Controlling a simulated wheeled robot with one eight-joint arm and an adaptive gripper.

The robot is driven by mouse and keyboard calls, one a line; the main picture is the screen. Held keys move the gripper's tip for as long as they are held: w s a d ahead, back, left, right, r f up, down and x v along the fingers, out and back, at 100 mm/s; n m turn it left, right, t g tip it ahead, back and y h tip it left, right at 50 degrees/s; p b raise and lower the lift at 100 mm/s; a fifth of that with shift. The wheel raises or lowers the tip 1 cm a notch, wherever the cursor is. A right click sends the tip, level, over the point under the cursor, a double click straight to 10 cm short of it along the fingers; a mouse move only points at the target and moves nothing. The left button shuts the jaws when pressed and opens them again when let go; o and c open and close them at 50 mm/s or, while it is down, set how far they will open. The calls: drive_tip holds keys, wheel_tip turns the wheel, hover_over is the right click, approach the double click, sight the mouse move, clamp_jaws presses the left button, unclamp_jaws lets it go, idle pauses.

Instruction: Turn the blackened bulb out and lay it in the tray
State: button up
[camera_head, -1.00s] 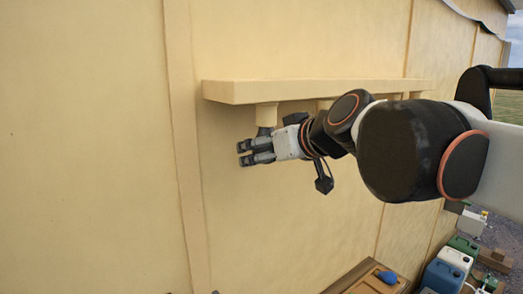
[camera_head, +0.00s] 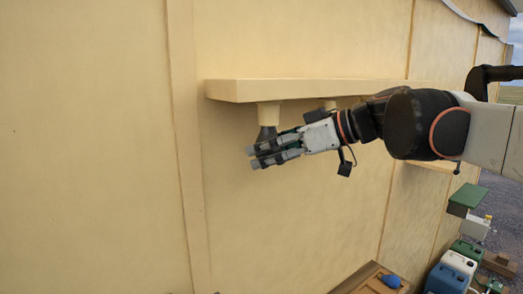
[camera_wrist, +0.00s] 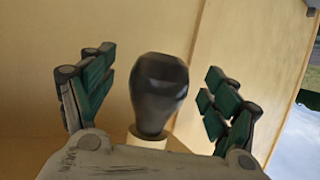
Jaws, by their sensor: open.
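The blackened bulb (camera_head: 267,133) hangs from a cream socket (camera_head: 268,113) under a cream ledge on the wall. In the wrist view the dark, smoky bulb (camera_wrist: 160,92) sits in its cream socket (camera_wrist: 150,139), between my spread fingers. My gripper (camera_head: 273,156) is open at the bulb, with visible space on both sides of the glass in the wrist view (camera_wrist: 158,66). In the head view the fingers partly hide the bulb's lower end. I cannot make out a tray for certain.
The cream ledge (camera_head: 330,89) runs along the wall, with another socket (camera_head: 329,104) to the right, close above my wrist. A wooden surface (camera_head: 350,280) with a blue object (camera_head: 389,279) is at the bottom. Several cans and boxes stand at lower right. The wall left is bare.

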drive_tip(key=shift+w+a, duration=0.15)
drive_tip(key=shift+a, duration=0.1)
idle(0.4)
drive_tip(key=shift+c, duration=0.5)
drive_tip(key=c, duration=1.1)
drive_tip(key=shift+a+m+t+h+p, duration=0.1)
drive_tip(key=shift+m+t+h+p, duration=0.3)
drive_tip(key=shift+m+t+h, duration=0.5)
drive_tip(key=m+t+h, duration=0.1)
drive_tip(key=m+h, duration=0.1)
drive_tip(key=m+t+h+p, duration=0.1)
drive_tip(key=m+t+h, duration=0.1)
drive_tip(key=m, duration=0.1)
drive_tip(key=shift+f+t+h, duration=0.15)
drive_tip(key=shift+t+h, duration=0.15)
drive_tip(key=shift+m, duration=0.3)
